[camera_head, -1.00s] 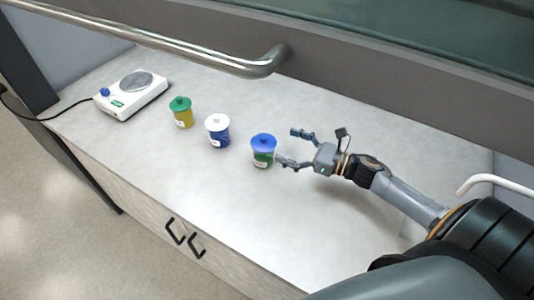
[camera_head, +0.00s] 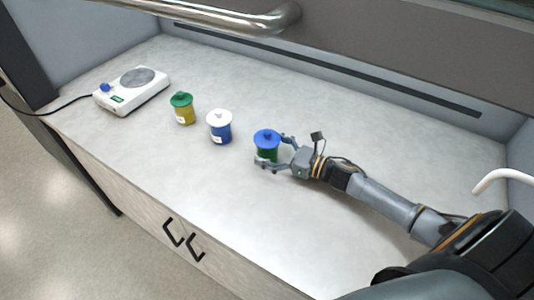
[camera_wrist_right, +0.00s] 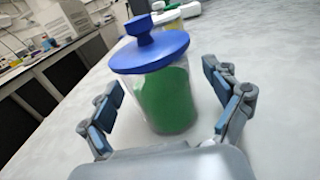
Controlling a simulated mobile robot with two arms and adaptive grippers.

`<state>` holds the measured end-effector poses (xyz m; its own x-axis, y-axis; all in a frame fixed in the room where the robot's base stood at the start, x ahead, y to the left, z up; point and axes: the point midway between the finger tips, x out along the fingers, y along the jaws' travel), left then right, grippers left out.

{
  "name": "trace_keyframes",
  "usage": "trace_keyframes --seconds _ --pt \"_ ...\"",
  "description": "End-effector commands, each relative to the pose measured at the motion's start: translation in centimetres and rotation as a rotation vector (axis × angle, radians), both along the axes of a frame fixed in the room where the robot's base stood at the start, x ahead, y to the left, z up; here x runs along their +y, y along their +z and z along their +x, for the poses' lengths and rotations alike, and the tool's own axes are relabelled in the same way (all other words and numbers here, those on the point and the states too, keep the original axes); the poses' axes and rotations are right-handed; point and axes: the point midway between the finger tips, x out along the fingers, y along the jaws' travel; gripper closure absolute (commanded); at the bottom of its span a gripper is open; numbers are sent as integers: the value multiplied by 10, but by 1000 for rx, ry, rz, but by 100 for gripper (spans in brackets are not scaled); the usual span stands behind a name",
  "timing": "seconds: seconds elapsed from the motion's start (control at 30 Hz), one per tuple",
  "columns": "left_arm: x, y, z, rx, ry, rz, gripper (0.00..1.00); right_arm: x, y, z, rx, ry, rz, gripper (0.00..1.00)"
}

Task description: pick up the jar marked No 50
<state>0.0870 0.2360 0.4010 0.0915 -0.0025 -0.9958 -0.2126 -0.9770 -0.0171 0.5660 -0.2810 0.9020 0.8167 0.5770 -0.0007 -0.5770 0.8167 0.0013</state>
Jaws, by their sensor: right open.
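Three lidded jars stand upright on the bench. One jar with a blue lid and green contents (camera_head: 267,154) is at the right of the row. My right gripper (camera_head: 272,153) is open around this jar, with a finger on either side. In the right wrist view the green jar (camera_wrist_right: 165,98) stands between the open fingers, with gaps on both sides. A jar with a white lid and blue contents (camera_head: 221,133) is in the middle. A jar with a green lid and yellow contents (camera_head: 185,116) is at the left. No number can be read on any label. My left gripper is not in view.
A white hotplate or balance (camera_head: 131,92) with a round plate and a cable stands at the far left of the bench. A metal handrail (camera_head: 230,20) crosses above the back. The grey bench top (camera_head: 340,130) is clear behind and in front of the jars.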

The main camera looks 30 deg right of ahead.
Motion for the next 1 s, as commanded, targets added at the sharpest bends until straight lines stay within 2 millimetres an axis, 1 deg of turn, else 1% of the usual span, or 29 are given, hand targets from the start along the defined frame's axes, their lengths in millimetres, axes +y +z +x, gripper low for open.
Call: trace_keyframes --seconds 0.1,0.3,0.33,0.37,0.4,0.47,0.5,0.57,0.6,0.67,1.0 --pt "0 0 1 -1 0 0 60 3 0 5 1 -1 -1 11" --pt "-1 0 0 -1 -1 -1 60 3 0 5 1 -1 -1 11" --pt "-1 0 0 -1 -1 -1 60 3 0 5 1 -1 -1 15" --pt "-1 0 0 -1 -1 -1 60 3 0 5 1 -1 -1 21" --pt "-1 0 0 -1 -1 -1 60 3 0 5 1 -1 -1 29" --pt "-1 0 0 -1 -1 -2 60 3 0 5 1 0 -1 41" --pt "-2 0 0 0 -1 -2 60 3 0 5 1 0 -1 49" --pt "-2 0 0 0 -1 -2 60 3 0 5 1 0 -1 62" --pt "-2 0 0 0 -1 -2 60 3 0 5 1 0 -1 70" --pt "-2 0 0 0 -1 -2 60 3 0 5 1 0 -1 81" --pt "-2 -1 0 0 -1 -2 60 3 4 5 -2 1 0 81"
